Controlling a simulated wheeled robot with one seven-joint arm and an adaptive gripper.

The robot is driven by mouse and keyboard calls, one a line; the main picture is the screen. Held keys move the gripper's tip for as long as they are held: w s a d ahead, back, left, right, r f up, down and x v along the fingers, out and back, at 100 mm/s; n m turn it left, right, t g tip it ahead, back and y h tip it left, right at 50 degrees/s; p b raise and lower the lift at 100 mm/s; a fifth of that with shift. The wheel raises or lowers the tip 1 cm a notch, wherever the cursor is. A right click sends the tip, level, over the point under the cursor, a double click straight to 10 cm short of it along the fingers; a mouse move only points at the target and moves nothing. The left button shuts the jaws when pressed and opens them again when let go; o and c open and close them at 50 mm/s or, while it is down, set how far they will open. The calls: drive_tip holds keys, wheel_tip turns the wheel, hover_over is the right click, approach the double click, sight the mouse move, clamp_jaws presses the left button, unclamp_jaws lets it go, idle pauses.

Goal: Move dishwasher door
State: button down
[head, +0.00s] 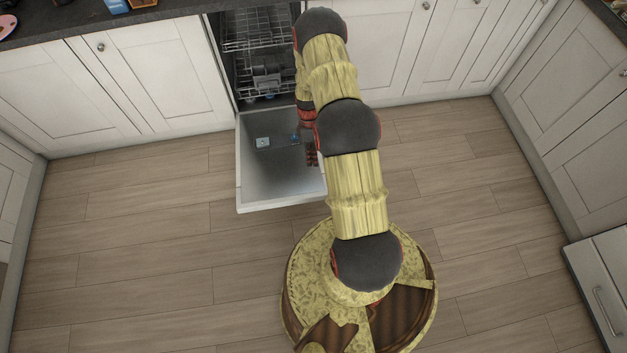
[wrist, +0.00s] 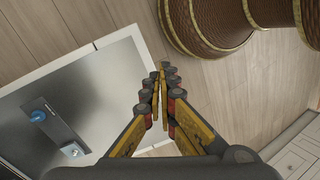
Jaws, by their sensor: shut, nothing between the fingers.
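The dishwasher door (head: 275,185) is folded down and open in front of the dishwasher, its metal inner face up. My gripper (head: 312,160) is near the right side of the door, partly hidden behind my arm. In the wrist view the door (wrist: 95,75) fills the left, with its white rim and a dispenser panel on the inner face. My gripper (wrist: 160,75) points past the door's edge there, its fingers together and empty. I cannot tell whether the fingers touch the door.
Dish racks (head: 262,45) stand inside the open dishwasher cavity. White cabinets (head: 150,85) flank it under the dark worktop (head: 85,22). The wooden floor (head: 130,230) is clear to the left of the door. A drawer front with a handle (head: 606,310) is at the lower right.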

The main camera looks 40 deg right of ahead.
wheel_tip(320, 180, down, 13)
drive_tip(key=s+a+n+b, duration=0.1)
drive_tip(key=s+n+b, duration=0.1)
drive_tip(key=n+b, duration=0.1)
drive_tip(key=shift+a+n+b, duration=0.25)
drive_tip(key=shift+n+b, duration=0.05)
drive_tip(key=shift+b, duration=0.4)
drive_tip(key=shift+f, duration=0.1)
